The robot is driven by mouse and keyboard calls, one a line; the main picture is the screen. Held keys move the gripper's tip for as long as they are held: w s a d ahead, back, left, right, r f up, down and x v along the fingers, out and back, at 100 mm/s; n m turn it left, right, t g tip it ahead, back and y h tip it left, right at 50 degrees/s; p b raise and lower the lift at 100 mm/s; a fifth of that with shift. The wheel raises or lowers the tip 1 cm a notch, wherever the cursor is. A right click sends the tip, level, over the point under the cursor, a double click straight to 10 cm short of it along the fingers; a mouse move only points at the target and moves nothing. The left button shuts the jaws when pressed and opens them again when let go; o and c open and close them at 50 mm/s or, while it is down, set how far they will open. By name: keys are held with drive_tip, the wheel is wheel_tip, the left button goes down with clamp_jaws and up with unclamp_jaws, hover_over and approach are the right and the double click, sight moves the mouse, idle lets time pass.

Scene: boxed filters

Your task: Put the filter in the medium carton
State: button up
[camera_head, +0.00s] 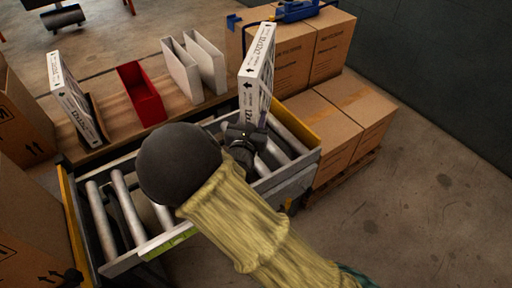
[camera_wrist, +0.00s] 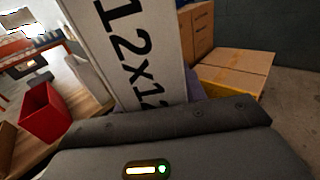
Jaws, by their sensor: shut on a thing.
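My gripper (camera_head: 250,130) is shut on a white filter (camera_head: 257,68) with black print and arrows. It holds the filter upright above the right end of the roller conveyor. In the wrist view the filter (camera_wrist: 140,45) shows large "12x1" lettering, and its lower edge is hidden by my gripper. On the wooden bench behind stand slim open containers: a red one (camera_head: 140,95), and a white pair (camera_head: 181,70) to its right. Another white printed filter (camera_head: 75,98) stands tilted in a brown holder (camera_head: 97,118) at the left. I cannot tell which container is the medium carton.
The roller conveyor (camera_head: 105,222) with metal sides lies under my arm. Closed brown boxes (camera_head: 335,120) are stacked on a pallet at the right, with a blue tool (camera_head: 300,10) on top. More brown boxes stand at the left edge. The floor at right is clear.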

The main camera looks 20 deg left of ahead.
drive_tip(key=shift+a+b, duration=0.35)
drive_tip(key=shift+a, duration=0.4)
drive_tip(key=shift+f+b, duration=1.2)
drive_tip(key=shift+f, duration=1.95)
